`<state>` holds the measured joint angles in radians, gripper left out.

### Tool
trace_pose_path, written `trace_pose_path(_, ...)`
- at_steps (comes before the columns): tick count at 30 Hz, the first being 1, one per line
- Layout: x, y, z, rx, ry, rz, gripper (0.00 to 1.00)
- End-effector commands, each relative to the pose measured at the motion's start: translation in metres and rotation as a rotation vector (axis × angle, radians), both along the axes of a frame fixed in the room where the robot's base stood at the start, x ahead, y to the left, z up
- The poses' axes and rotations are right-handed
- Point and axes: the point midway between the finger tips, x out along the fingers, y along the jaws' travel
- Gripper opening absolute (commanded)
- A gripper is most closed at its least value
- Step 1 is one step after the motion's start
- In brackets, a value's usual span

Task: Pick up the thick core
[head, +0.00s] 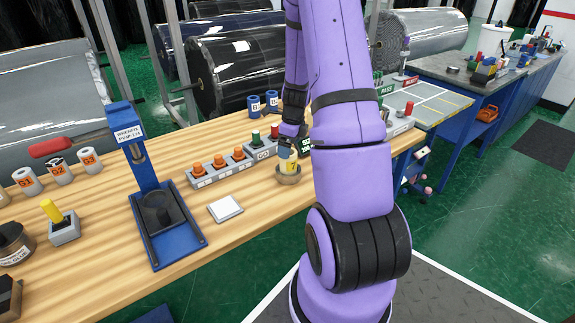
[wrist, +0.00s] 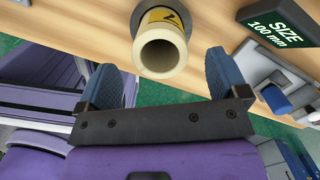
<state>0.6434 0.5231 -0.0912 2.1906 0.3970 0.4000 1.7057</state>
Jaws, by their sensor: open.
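A cream, thick-walled core with a yellow label (wrist: 163,45) stands between and ahead of my fingertips in the wrist view, its open end facing the camera. My gripper (wrist: 160,66) is open, with a blue-grey finger on each side; no contact with the core is visible. In the head view my gripper (head: 291,140) is at the core, partly hidden by my arm.
A dark "SIZE 100 mm" block (wrist: 280,22) is close to the right finger. A grey rack with orange knobs (head: 220,167), a blue press stand (head: 150,190) and white labelled rolls (head: 60,171) stand on the wooden bench (head: 100,265). Blue rolls (head: 262,104) stand behind.

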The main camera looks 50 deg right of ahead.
Motion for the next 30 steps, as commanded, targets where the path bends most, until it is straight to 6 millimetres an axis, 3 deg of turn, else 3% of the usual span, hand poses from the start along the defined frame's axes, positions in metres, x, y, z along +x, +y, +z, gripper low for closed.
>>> trace_pose_path(7,0.001,0.001,-0.016,0.001,0.0,0.0,0.92)
trace_pose_path(16,0.004,0.002,-0.054,0.001,0.002,0.001,0.92)
trace_pose_path(26,0.006,0.002,-0.061,0.0,-0.001,0.003,0.92)
trace_pose_path(27,0.006,0.002,-0.061,0.0,-0.001,0.003,0.9)
trace_pose_path(30,0.006,0.002,-0.061,0.0,-0.001,0.003,0.67)
